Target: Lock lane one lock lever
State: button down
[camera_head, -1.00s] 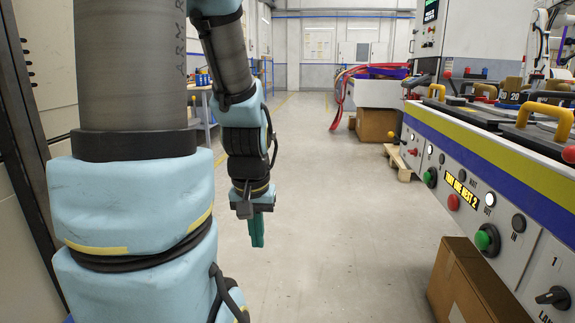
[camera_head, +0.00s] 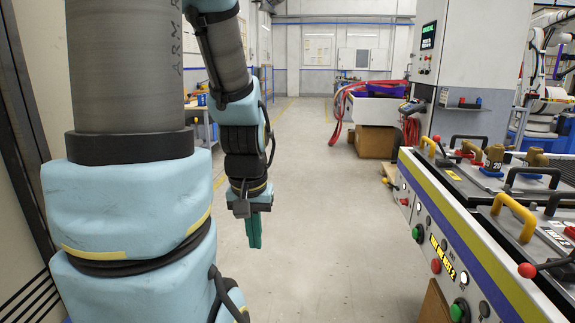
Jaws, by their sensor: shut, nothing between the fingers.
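Levers with red ball knobs show on the bench at the right. A near one has its red knob (camera_head: 528,270) at the bench's front edge, its rod running right out of view. A farther one has its red knob (camera_head: 436,139) near the back of the bench. I cannot tell which belongs to lane one, nor whether either is locked. My gripper (camera_head: 253,231) hangs over the open floor, pointing down, with its green fingers shut and empty. It is well left of the bench and touches nothing.
A cardboard box (camera_head: 435,304) stands below the bench. The floor (camera_head: 325,220) between is clear.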

aim_at(385, 181)
jog(key=i+l, duration=0.15)
jog(key=i, duration=0.45)
jog(key=i+l, duration=0.2)
jog(key=i, duration=0.35)
jog(key=i+l, duration=0.15)
jog(key=i, duration=0.45)
